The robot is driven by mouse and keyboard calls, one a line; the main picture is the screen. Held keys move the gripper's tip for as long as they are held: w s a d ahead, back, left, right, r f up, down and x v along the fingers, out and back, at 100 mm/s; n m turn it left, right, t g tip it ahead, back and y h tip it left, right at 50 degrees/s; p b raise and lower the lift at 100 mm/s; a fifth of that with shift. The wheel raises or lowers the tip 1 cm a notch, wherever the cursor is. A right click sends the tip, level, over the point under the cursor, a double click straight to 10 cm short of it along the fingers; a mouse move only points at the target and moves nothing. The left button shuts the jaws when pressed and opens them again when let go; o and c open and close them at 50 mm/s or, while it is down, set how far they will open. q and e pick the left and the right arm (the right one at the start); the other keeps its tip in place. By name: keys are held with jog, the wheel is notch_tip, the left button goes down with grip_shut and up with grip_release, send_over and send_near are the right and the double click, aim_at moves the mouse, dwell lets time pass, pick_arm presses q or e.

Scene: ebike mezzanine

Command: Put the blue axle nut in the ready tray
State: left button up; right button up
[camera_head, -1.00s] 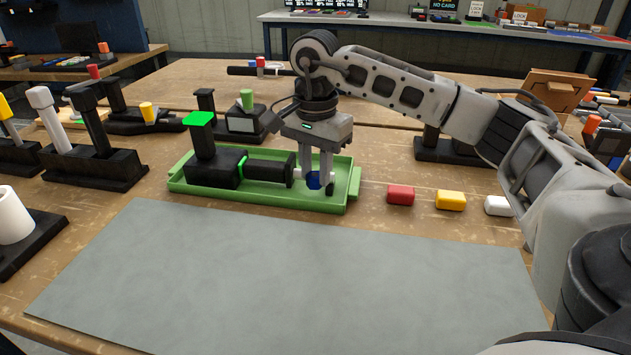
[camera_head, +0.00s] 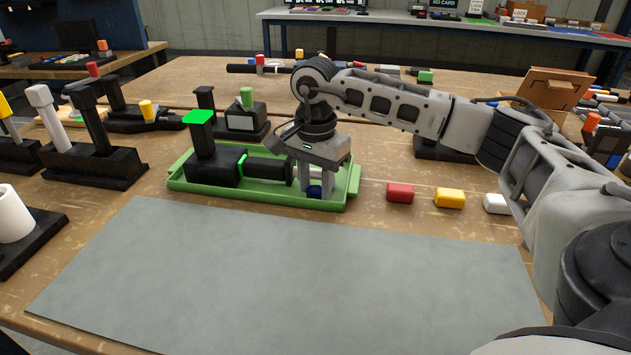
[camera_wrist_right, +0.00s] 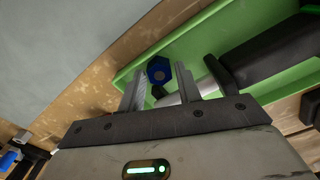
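The blue axle nut (camera_head: 315,191) is low over the right part of the green tray (camera_head: 351,187), between the fingertips of my right gripper (camera_head: 316,188). In the right wrist view the blue nut (camera_wrist_right: 159,70) sits between the two fingertips (camera_wrist_right: 161,72), with the green tray (camera_wrist_right: 205,42) behind it. The fingers appear closed on its sides. Whether the nut touches the tray floor is hard to see. My left gripper is not in view.
A black fixture (camera_head: 212,167) with a green top and horizontal cylinder fills the tray's left part. Red (camera_head: 400,193), yellow (camera_head: 450,198) and white (camera_head: 497,204) blocks lie to the right. A bare grey mat (camera_head: 270,275) lies in front. Black tool stands (camera_head: 95,172) are at left.

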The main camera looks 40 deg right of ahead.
aim_at(315, 189)
jog(key=shift+r, duration=0.1)
notch_tip(315, 189, up, 12)
dwell(0.5)
dwell(0.4)
